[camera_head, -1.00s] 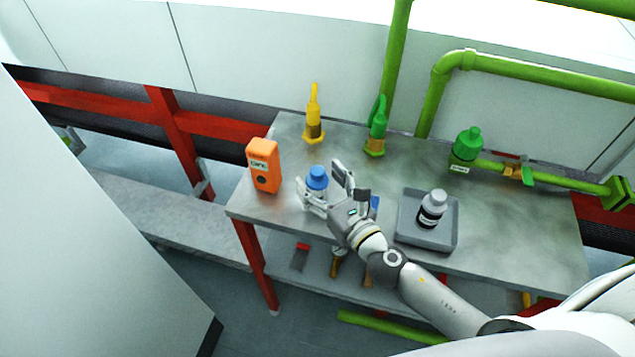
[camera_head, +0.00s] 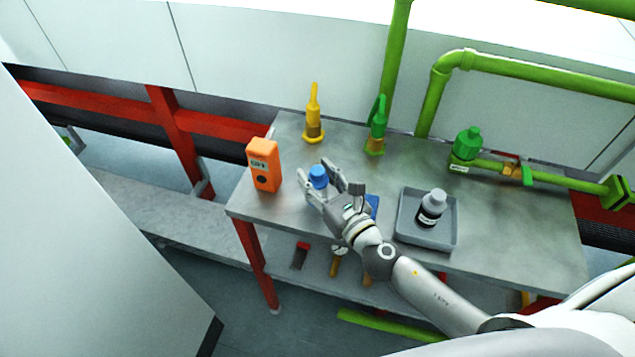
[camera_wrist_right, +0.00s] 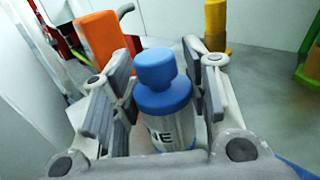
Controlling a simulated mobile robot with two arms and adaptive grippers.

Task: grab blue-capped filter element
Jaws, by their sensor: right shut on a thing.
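The blue-capped filter element (camera_head: 318,176) stands on the metal table toward its left end. In the right wrist view the filter element (camera_wrist_right: 163,90) shows a blue cap and shoulder over a pale body with dark lettering. My right gripper (camera_head: 326,184) is shut on it, with one finger on each side. The fingers also show in the right wrist view (camera_wrist_right: 160,105), flanking the body just below the cap. The lower part of the filter element is hidden by the gripper. My left gripper is not in view.
An orange box-shaped device (camera_head: 263,165) stands close left of the gripper. A grey tray (camera_head: 408,228) with a grey-capped bottle (camera_head: 432,208) lies to the right. Green pipes (camera_head: 480,62) run along the back.

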